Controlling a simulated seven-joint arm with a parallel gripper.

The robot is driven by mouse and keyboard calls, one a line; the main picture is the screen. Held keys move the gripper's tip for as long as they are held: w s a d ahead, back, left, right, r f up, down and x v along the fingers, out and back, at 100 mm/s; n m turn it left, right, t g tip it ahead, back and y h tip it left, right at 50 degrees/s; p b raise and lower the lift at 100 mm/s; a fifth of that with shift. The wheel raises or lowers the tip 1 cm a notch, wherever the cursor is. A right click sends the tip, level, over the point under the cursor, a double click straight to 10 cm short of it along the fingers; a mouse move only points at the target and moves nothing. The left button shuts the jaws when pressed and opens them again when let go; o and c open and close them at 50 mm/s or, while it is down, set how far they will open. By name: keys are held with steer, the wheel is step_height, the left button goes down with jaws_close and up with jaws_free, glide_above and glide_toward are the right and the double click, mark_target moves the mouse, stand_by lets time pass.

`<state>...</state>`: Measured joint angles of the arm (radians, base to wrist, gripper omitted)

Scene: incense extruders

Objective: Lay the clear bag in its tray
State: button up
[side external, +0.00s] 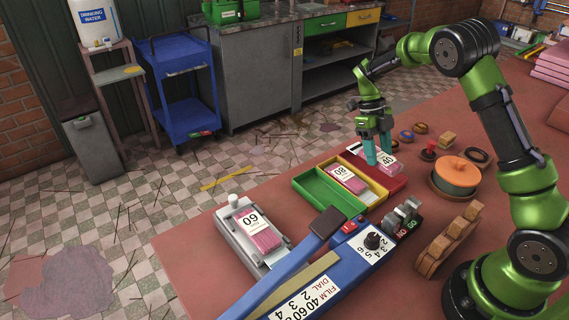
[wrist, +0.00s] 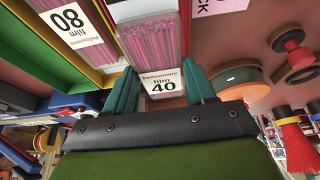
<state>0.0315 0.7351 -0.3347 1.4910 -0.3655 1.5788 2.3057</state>
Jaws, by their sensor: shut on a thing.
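My gripper (side external: 379,160) has its teal fingers shut on a clear bag of pink sticks (side external: 389,163) labelled "film 40". In the wrist view the bag (wrist: 150,45) points away from me, its label end between the fingers. It is over or at the far end of the red tray (side external: 392,187); I cannot tell whether it touches the tray. A second clear bag, labelled 80 (side external: 347,178), lies in the joined trays to the left, by the yellow tray (side external: 370,193) and green tray (side external: 313,192). A third bag, labelled 60 (side external: 257,230), lies on a grey device.
The grey device (side external: 233,221) and a blue sealer (side external: 335,262) with a dial and long arm stand in front. An orange-lidded round pot (side external: 457,172), a red knob (side external: 429,150) and a wooden rack (side external: 447,240) stand to the right. Rings and small blocks lie behind.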

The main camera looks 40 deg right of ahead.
mark_target(384, 158)
steer(key=shift+f, duration=2.15)
steer(key=o, duration=1.1)
steer(key=shift+r, duration=0.1)
steer(key=shift+o, duration=0.2)
steer(key=shift+r, duration=3.95)
